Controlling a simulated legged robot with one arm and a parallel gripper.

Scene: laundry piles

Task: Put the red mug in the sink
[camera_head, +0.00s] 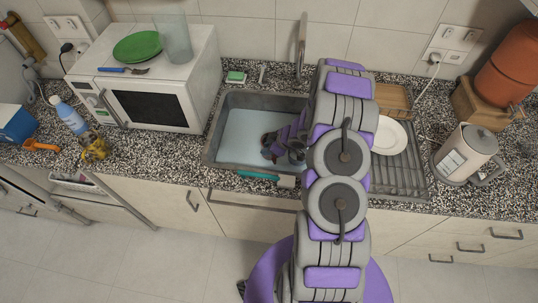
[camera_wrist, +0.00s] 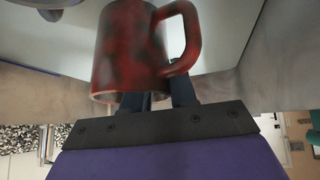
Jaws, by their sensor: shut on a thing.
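The red mug (camera_wrist: 128,50), mottled with dark patches, is in the wrist view. Its handle (camera_wrist: 190,35) points right. My gripper (camera_wrist: 158,97) is shut on the mug near its lower part and the base of the handle. The sink (camera_head: 212,142) is a grey rectangular basin with a pale bottom. In the wrist view pale surfaces and a brownish-grey wall surround the mug. I cannot tell whether the mug touches the basin.
A faucet (camera_head: 301,45) rises behind the sink. A drainboard (camera_head: 405,178) with a white plate (camera_head: 389,137) is on the right, then a kettle (camera_head: 466,154). A microwave (camera_head: 147,100) stands left. A teal brush (camera_head: 258,175) lies on the front edge. The basin's left part is empty.

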